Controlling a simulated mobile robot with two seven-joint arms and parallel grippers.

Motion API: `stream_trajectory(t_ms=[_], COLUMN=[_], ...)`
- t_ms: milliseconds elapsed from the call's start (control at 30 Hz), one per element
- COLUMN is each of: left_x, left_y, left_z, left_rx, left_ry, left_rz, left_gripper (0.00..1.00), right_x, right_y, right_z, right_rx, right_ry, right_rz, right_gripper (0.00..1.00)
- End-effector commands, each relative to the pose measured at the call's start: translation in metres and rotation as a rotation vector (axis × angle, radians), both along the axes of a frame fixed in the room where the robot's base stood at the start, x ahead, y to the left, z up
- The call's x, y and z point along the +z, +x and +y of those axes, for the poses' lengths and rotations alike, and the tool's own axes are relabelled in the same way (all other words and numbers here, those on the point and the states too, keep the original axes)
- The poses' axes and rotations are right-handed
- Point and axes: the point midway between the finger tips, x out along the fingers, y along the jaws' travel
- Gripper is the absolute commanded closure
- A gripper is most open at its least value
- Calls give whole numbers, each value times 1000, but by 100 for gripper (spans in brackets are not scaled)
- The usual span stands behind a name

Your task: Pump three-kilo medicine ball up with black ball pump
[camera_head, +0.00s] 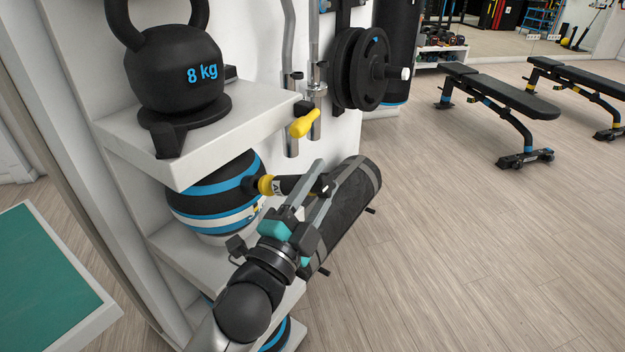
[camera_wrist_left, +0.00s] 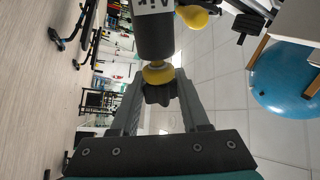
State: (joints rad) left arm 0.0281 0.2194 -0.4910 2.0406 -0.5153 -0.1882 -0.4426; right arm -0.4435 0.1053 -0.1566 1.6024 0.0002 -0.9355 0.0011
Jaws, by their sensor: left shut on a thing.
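The black medicine ball (camera_head: 212,200) with blue and white stripes sits on the middle shelf, partly covered by the shelf above; its weight mark cannot be read. The black ball pump (camera_head: 292,185) has a yellow collar and a pale label. Its collar end is at the ball's right side; whether it touches the ball is unclear. My left gripper (camera_head: 325,176) is shut on the pump. In the left wrist view the pump (camera_wrist_left: 153,38) crosses the top, its yellow collar and black end between the fingers (camera_wrist_left: 160,95). My right gripper is in neither view.
An 8 kg kettlebell (camera_head: 178,68) stands on the shelf (camera_head: 225,128) above the ball. A yellow-handled thing (camera_head: 305,123) sticks out at that shelf's right. A thick black cylinder (camera_head: 352,200) lies behind my gripper. Black plates (camera_head: 360,68) hang behind.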

Motion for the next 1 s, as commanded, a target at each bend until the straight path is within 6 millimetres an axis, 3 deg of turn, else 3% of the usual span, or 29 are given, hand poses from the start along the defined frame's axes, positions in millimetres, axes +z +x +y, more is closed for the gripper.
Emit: stream_trajectory(t_ms=[500, 1000], left_x=[24, 25], left_y=[-25, -27], left_z=[-39, -43], left_rx=[0, 0], left_ry=[-3, 0], left_rz=[-4, -5], left_gripper=[100, 100], right_x=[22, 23], right_y=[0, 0], right_z=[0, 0], right_rx=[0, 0], right_ry=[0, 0], right_rz=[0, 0], right_gripper=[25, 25])
